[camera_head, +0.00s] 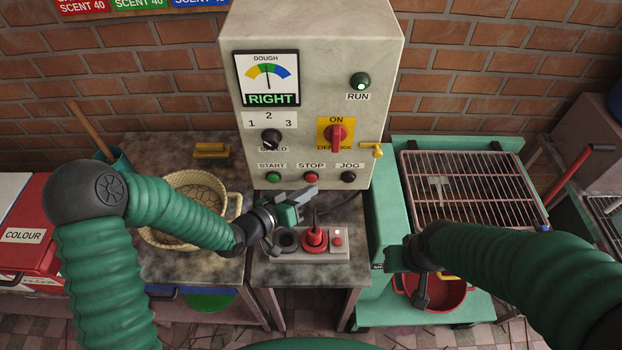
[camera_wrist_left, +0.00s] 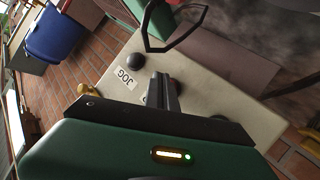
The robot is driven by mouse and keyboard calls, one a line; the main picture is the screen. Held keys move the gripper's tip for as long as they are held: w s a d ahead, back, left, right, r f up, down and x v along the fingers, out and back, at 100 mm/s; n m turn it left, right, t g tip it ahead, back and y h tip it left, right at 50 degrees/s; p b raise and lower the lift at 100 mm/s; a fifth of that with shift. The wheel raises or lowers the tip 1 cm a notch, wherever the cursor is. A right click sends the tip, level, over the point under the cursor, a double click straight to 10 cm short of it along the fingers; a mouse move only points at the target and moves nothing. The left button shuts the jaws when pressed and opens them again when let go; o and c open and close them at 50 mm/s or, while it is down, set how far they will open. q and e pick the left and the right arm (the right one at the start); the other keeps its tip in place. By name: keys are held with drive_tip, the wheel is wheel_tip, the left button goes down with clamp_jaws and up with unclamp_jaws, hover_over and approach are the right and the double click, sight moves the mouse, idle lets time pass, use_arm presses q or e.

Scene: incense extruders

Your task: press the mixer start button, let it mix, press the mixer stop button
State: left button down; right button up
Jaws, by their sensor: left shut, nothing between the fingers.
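The mixer control box (camera_head: 305,95) stands against the brick wall. Its green START button (camera_head: 273,178), red STOP button (camera_head: 311,178) and black JOG button (camera_head: 349,177) sit in a row low on the front. In the left wrist view the fingers (camera_wrist_left: 161,92) partly hide a red button, beside the JOG button (camera_wrist_left: 136,60). My right gripper (camera_head: 408,268) is at the lower right, its jaws unclear.
A red ON/OFF switch (camera_head: 336,136) and a black speed knob (camera_head: 271,139) are on the box. A grey block with a red knob (camera_head: 314,238) sits below my left gripper. A woven basket (camera_head: 235,204) is at left, a wire rack (camera_head: 470,190) at right.

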use_arm(q)
drive_tip(key=shift+w, duration=0.1)
drive_tip(key=shift+w, duration=0.3)
drive_tip(key=shift+w+r, duration=0.1)
drive_tip(key=shift+w, duration=0.4)
idle(0.8)
drive_tip(key=shift+s, duration=0.95)
drive_tip(key=s, duration=0.5)
drive_tip(key=shift+p, duration=0.35)
